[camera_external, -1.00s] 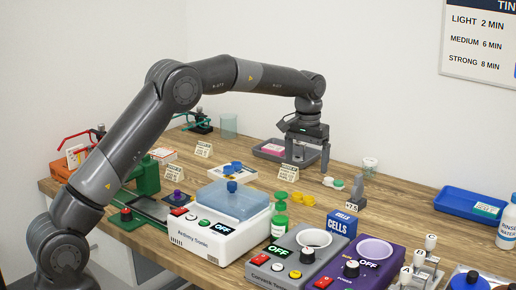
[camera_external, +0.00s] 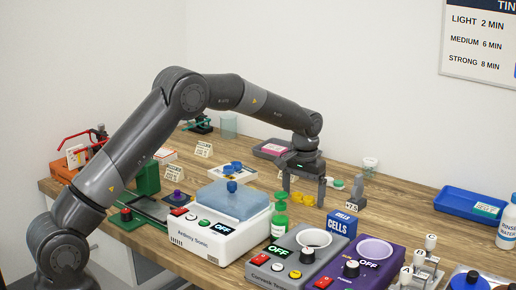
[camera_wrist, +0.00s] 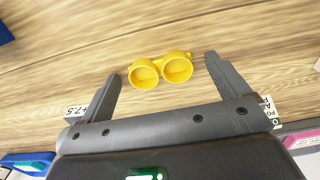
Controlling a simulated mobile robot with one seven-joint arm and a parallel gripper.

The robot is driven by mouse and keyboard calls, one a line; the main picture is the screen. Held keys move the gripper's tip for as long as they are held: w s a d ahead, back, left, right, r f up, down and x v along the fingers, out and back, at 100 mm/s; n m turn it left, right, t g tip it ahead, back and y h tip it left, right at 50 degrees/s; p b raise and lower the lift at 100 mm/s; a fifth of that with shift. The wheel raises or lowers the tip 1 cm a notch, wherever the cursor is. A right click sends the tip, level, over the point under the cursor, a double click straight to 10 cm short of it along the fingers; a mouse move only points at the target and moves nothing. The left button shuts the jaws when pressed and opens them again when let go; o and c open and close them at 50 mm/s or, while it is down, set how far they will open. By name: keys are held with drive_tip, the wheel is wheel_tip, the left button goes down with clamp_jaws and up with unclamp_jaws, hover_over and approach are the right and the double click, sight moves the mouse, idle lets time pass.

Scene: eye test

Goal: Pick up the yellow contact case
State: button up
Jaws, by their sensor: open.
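The yellow contact case (camera_wrist: 177,70) lies on the wooden table, two round cups joined side by side. In the wrist view it sits between and slightly beyond the fingertips of my gripper (camera_wrist: 162,68), with a gap on each side. In the external view, my gripper (camera_external: 304,198) points down over the yellow case (camera_external: 308,201), its fingers spread and empty. I cannot tell the exact height of the fingertips above the table.
A green bottle (camera_external: 279,222) stands just left and in front. A blue CELLS box (camera_external: 341,224) and grey machine (camera_external: 290,263) are nearer the camera. A white-green case (camera_external: 338,184) and a grey tag holder (camera_external: 357,191) are to the right.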

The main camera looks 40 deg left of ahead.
drive_tip(key=shift+c, duration=0.4)
drive_tip(key=c, duration=1)
drive_tip(key=shift+o, duration=0.2)
drive_tip(key=shift+r, duration=0.15)
